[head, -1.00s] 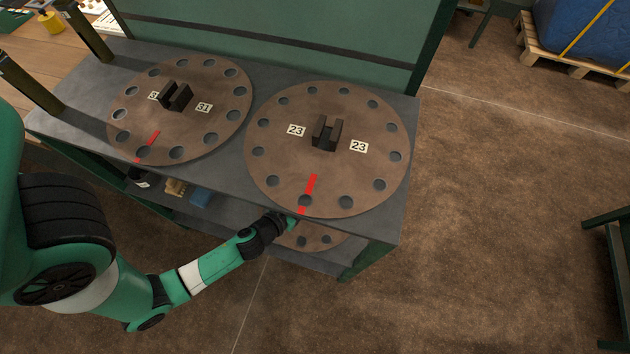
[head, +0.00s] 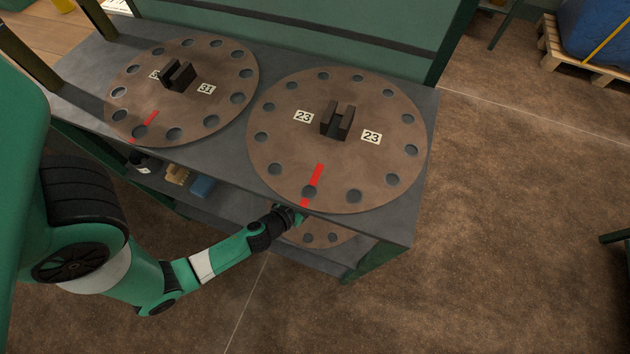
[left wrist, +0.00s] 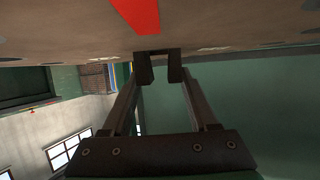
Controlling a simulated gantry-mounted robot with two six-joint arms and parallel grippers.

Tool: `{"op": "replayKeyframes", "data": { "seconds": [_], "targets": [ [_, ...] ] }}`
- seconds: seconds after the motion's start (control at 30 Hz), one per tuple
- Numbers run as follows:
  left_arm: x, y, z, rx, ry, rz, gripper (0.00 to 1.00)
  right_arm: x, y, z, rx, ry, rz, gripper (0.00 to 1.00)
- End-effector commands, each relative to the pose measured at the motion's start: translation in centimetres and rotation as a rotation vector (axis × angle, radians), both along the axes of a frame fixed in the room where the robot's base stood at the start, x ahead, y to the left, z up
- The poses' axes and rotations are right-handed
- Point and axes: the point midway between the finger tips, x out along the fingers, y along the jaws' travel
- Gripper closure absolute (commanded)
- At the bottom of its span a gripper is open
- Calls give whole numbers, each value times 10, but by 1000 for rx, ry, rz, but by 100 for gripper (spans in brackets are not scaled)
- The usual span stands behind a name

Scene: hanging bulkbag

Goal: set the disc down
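The large brown disc marked 23 (head: 375,105) lies flat over the right part of the grey bench top. A black forked handle (head: 337,121) stands at its middle, and a red stripe (head: 313,186) runs to its front rim. Whether it rests fully on the bench cannot be told. My left gripper (head: 300,214) is low at the front rim, beside the red stripe, partly hidden by the disc. In the left wrist view its fingers (left wrist: 161,86) are apart with nothing between them. The disc (left wrist: 230,18) and handle (left wrist: 159,55) show upside down beyond. My right gripper is out of view.
A second disc, marked 31 (head: 210,110), lies left of it on the bench (head: 425,185). A third disc (head: 315,238) is partly seen on the shelf below. Small boxes (head: 190,182) sit on that shelf. Open floor (head: 510,220) lies to the right.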

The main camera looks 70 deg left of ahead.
Motion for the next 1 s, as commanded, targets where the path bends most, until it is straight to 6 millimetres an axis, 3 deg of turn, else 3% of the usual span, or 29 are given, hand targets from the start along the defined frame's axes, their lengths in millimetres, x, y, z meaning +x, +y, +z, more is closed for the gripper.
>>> {"op": "replayKeyframes", "data": {
  "seconds": [0.03,0.17,0.53,1.0],
  "targets": [
    [0,0,0,0,1,0,33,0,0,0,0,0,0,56],
    [0,0,0,0,1,0,10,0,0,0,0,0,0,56],
    [-1,0,5,0,1,0,10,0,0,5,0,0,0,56],
    [-80,-46,37,2,0,-12,10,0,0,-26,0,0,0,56]
  ]
}}
